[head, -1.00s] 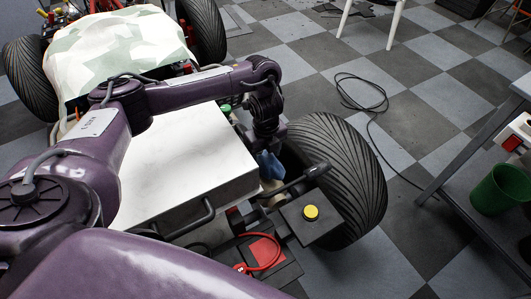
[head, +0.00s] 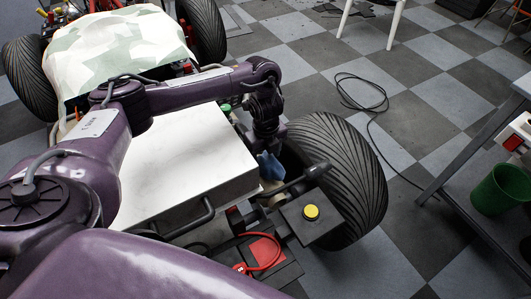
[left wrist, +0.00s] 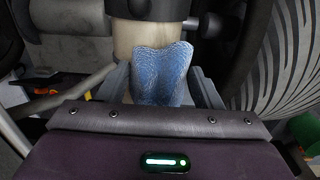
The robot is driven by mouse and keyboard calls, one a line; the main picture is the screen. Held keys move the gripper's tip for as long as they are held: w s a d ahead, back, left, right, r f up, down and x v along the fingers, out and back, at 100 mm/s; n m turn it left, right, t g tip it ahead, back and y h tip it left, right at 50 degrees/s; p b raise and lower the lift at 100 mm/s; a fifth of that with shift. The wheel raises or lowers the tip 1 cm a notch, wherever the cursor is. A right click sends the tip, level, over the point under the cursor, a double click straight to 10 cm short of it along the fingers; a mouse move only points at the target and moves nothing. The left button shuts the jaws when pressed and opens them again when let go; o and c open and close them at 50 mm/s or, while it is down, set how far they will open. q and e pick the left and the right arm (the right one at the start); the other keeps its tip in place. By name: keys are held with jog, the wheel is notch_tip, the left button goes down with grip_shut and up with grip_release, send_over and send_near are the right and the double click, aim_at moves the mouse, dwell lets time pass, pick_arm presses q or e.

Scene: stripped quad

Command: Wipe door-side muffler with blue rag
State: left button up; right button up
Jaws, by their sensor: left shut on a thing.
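My left gripper (head: 268,150) points down beside the big rear tyre. It is shut on the blue rag (head: 270,167), which sticks out between the fingers in the left wrist view (left wrist: 160,78). A cream cylinder (left wrist: 128,38), which looks like the muffler, stands right behind the rag there. The rag overlaps it in the picture; I cannot tell for sure whether they touch. In the head view only a small cream patch (head: 271,185) shows below the rag. The rest is hidden by the rag and the quad's parts. My right gripper is not in view.
The tyre (head: 345,185) is close on the right of my gripper. A white box-like panel (head: 185,165) lies to the left. A green bin (head: 498,190) stands far right.

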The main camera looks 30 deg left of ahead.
pick_arm(q)
jog(key=shift+f+b, duration=0.35)
jog(key=shift+f, duration=0.45)
